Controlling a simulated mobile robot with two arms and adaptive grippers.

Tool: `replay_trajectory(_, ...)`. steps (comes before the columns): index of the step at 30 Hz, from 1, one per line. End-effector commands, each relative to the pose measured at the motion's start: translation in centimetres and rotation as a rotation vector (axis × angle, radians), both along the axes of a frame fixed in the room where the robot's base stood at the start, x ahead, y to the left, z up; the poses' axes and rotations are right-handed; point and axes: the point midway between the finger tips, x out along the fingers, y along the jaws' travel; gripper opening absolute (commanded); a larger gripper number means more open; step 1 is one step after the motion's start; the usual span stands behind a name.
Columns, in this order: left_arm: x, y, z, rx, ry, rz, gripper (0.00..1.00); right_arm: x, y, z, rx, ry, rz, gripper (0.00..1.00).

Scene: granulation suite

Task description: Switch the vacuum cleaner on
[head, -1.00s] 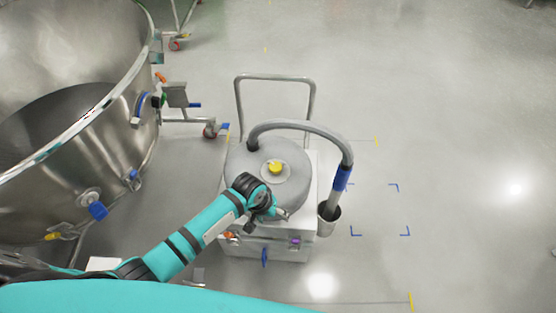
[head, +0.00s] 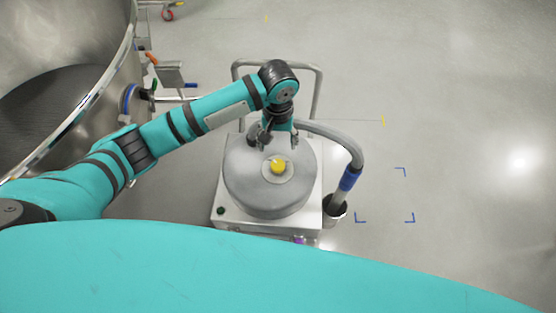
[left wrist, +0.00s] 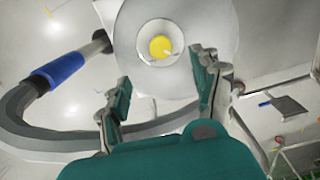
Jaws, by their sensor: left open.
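The vacuum cleaner has a round grey lid (head: 240,185) on a white square base (head: 230,218). A yellow knob (head: 278,167) sits in a pale ring at the middle of the lid. My left gripper (head: 279,140) is open and points down over the far part of the lid, behind the knob. In the left wrist view the yellow knob (left wrist: 160,47) shows beyond the open fingertips, between them and not touched. The hose (head: 345,148) curves to the right, with a blue cuff (head: 349,178). My right gripper is not seen.
A large steel vessel (head: 85,50) stands at the left. The cleaner's tubular handle (head: 318,90) rises behind my left gripper. The floor on the right is clear, with blue corner marks.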

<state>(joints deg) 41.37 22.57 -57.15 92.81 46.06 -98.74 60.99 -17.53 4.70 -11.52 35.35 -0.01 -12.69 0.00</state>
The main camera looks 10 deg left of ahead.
Motion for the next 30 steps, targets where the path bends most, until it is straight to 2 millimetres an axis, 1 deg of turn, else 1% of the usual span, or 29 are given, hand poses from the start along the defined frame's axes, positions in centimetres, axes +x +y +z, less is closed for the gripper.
replay_trajectory(1,-0.1,0.1,-1.4,0.003,0.003,0.001,0.65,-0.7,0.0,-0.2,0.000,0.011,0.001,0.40)
replay_trajectory(2,-0.1,0.1,-2.0,0.003,0.003,0.001,0.65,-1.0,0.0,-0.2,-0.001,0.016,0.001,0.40)
replay_trajectory(5,0.0,0.1,-4.2,0.003,0.002,0.002,0.65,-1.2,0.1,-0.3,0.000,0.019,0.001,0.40)
replay_trajectory(8,0.0,0.1,-6.4,0.002,0.002,0.001,0.65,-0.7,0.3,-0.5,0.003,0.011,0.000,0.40)
replay_trajectory(9,-0.1,0.1,-7.3,0.002,0.001,0.001,0.65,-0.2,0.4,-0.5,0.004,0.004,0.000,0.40)
replay_trajectory(12,0.0,0.0,-9.2,0.001,0.001,0.001,0.65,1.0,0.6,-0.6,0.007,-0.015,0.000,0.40)
replay_trajectory(15,0.0,0.0,-10.7,0.000,0.000,0.001,0.65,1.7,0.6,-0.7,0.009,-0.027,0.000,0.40)
replay_trajectory(18,0.1,0.0,-11.8,0.000,-0.001,0.000,0.65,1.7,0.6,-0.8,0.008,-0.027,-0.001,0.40)
replay_trajectory(21,0.1,0.0,-12.4,0.000,-0.001,-0.001,0.65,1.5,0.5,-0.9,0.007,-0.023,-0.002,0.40)
replay_trajectory(30,0.1,0.0,-12.7,-0.001,-0.002,-0.001,0.65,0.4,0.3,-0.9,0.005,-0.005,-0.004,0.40)
